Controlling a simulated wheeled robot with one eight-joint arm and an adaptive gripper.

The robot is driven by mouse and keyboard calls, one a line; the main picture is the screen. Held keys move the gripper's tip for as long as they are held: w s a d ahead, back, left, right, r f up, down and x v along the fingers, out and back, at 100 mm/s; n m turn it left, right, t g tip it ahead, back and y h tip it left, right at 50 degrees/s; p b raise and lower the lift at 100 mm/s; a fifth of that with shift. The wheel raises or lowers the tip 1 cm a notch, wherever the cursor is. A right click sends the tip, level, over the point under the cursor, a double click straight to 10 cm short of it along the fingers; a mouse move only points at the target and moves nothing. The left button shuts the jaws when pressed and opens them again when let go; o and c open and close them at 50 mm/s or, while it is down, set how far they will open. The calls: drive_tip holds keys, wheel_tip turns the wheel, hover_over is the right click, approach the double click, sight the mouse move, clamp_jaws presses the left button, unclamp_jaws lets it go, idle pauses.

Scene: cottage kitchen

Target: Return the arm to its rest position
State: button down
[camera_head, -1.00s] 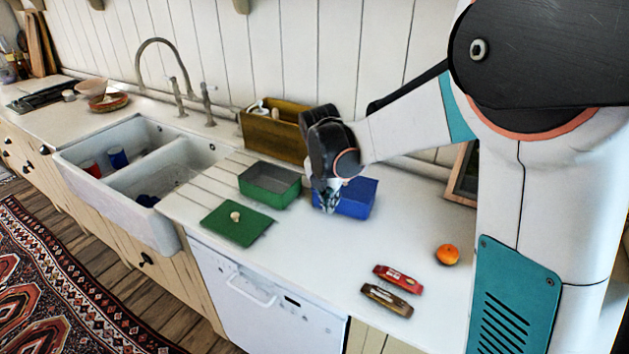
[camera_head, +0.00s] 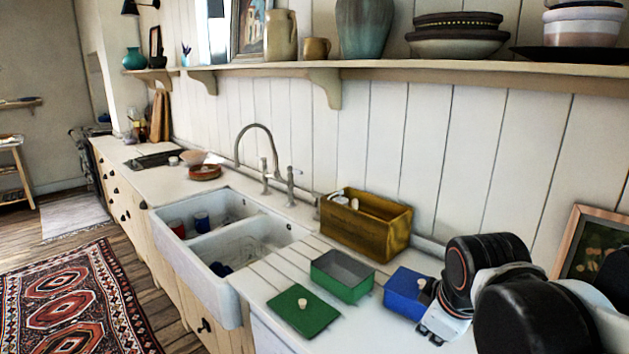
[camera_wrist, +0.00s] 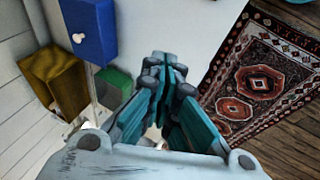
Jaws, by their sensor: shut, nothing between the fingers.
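My gripper (camera_head: 432,336) is at the lower right of the head view, in front of the right side of the blue box (camera_head: 402,297). In the wrist view its fingers (camera_wrist: 164,72) are together with nothing between them. The blue box has a pale knob on top and also shows at the upper left of the wrist view (camera_wrist: 92,25). My arm is bent close to the camera at the lower right and hides part of the counter. I cannot tell how far the gripper is above the counter.
An open green box (camera_head: 342,278) stands left of the blue one, with a green lid (camera_head: 303,311) in front. A wooden box (camera_head: 365,227) stands by the wall. A double sink (camera_head: 222,240) is further left. A picture frame (camera_head: 568,240) leans at right, under a shelf (camera_head: 420,70).

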drive_tip(key=s+f+m+t, duration=0.1)
drive_tip(key=s+m, duration=0.7)
drive_tip(key=m, duration=0.1)
drive_tip(key=shift+s+a+m+t+y, duration=0.2)
drive_tip(key=shift+a+m+t+y, duration=0.1)
drive_tip(key=shift+a+m+t, duration=0.1)
